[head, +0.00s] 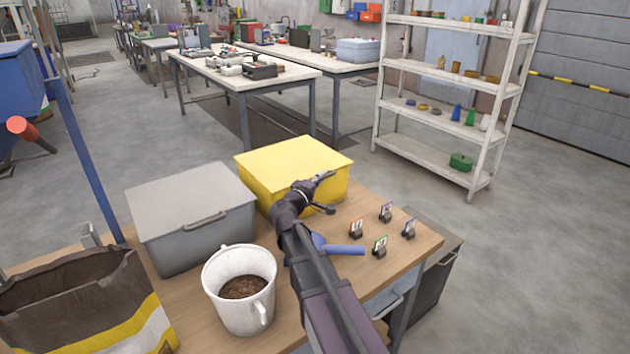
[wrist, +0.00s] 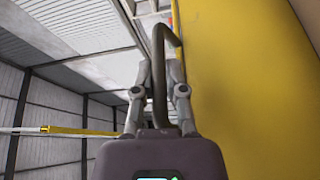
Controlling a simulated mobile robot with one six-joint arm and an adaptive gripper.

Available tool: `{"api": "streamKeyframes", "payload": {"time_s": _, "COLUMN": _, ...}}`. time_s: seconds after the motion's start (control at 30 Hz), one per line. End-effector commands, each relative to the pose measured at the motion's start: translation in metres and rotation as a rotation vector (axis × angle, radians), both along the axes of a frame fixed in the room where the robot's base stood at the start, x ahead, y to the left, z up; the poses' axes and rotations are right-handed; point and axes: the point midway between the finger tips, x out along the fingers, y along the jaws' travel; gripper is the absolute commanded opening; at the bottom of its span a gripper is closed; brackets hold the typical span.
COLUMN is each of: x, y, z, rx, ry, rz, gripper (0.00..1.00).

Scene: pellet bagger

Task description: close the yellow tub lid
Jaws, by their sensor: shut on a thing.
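The yellow tub (head: 270,190) stands at the back of the wooden table, and its yellow lid (head: 292,162) lies flat over its top in the head view. My gripper (head: 324,192) is at the tub's front right side. In the wrist view my gripper (wrist: 165,85) has its fingers on either side of a dark bar handle (wrist: 158,60), shut on it. The handle stands out from a yellow face (wrist: 235,90) that fills the right of that view. My arm hides part of the tub's front in the head view.
A grey lidded tub (head: 190,215) stands left of the yellow one. A white bucket (head: 240,290) of brown pellets and an open sack (head: 85,300) are in front. A blue scoop (head: 340,249) and several small tag holders (head: 380,247) lie right of my arm.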

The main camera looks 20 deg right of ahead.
Motion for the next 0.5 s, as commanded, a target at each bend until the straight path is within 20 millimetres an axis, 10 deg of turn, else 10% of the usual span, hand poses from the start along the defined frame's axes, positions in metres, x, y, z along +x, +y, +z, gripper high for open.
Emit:
{"api": "streamKeyframes", "payload": {"time_s": 0.47, "x": -0.0066, "y": 0.0004, "z": -0.0053, "rx": 0.014, "ry": 0.000, "rz": -0.009, "gripper": 0.00}}
{"api": "streamKeyframes", "payload": {"time_s": 0.5, "x": -0.0064, "y": 0.0008, "z": -0.0052, "rx": 0.014, "ry": 0.000, "rz": -0.008, "gripper": 0.28}}
